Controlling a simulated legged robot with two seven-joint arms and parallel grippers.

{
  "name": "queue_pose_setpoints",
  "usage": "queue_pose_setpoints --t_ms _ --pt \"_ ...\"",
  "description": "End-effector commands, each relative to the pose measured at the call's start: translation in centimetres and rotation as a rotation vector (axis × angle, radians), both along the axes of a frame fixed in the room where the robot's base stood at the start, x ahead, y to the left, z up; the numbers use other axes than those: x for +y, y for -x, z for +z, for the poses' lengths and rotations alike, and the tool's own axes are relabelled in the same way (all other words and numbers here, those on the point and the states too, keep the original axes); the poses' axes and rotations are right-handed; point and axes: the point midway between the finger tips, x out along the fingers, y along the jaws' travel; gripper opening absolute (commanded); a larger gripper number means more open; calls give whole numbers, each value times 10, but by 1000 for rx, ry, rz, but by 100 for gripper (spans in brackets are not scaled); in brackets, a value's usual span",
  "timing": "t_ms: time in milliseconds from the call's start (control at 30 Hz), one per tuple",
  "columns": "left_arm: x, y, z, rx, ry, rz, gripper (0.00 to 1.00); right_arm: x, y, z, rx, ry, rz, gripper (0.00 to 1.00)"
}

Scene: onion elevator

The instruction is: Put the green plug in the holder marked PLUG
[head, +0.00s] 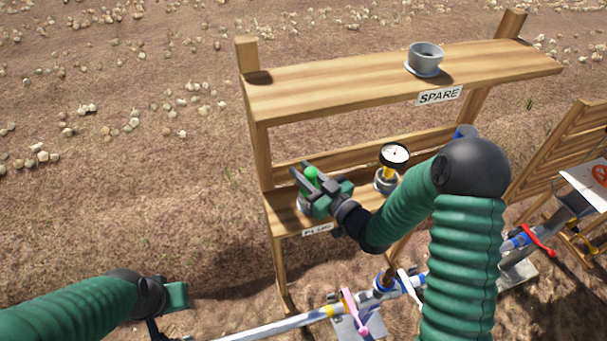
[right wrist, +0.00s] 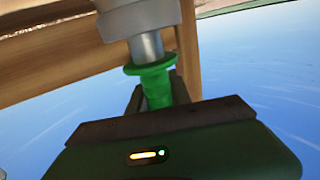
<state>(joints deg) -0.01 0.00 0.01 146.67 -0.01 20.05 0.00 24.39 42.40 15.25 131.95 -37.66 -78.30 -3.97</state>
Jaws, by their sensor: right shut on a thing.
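My right gripper (head: 312,186) is shut on the green plug (head: 311,174) above the left end of the lower wooden shelf. The label PLUG (head: 317,230) is on the shelf's front edge just below. In the right wrist view the plug (right wrist: 157,84) has a green flange and a metal stem (right wrist: 146,46). The stem meets the grey holder (right wrist: 137,16) end-on, with part of the stem showing between flange and holder. How deep it sits inside is hidden. My left gripper (head: 175,296) is at the lower left, away from the shelf; its fingers are unclear.
A gauge (head: 395,156) with a yellow neck stands in another holder on the lower shelf, right of my gripper. An empty grey holder (head: 425,59) stands on the upper shelf above the label SPARE (head: 439,96). A pipe with a pink handle (head: 353,312) runs below.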

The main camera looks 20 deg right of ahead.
Motion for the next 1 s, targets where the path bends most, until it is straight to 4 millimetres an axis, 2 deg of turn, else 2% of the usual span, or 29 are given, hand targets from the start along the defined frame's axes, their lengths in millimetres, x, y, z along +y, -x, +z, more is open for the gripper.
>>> queue_pose_setpoints --t_ms 100,533,567,700,1000 --pt "0 0 3 0 0 0 36 -1 0 -14 0 -1 -1 0" --pt "0 0 -5 0 0 0 36 -1 0 -23 -4 0 -1 0" --pt "0 0 -4 0 0 0 36 -1 0 -22 -4 1 -1 27" --pt "0 0 -3 0 0 0 36 -1 0 -21 -4 1 -1 46" --pt "0 0 -2 0 0 0 36 -1 0 -19 -4 1 -1 46"
